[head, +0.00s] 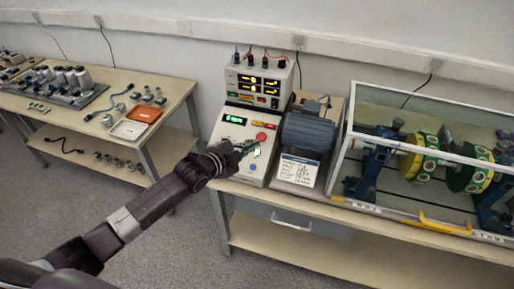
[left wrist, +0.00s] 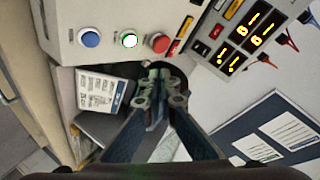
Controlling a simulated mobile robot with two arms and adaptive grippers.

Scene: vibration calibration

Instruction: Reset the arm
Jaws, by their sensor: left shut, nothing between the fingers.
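My left gripper (head: 254,146) reaches in from the left and hovers at the white control box (head: 231,128) on the right bench. Its fingers are together with nothing between them. In the left wrist view the gripper (left wrist: 155,92) points at the box's front panel. A red button (left wrist: 159,43), a lit green-white button (left wrist: 129,40) and a blue button (left wrist: 90,38) sit in a row there. The fingertips appear just below the red button; I cannot tell whether they touch the panel. The red button also shows in the head view (head: 262,137). My right gripper is not in view.
A display unit (head: 259,80) with cables stands behind the box. A blue-grey motor (head: 308,130) and a clear-walled rotor rig (head: 430,160) stand to the right. A left table (head: 175,92) holds small parts and an orange tray (head: 145,114). Grey floor lies between.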

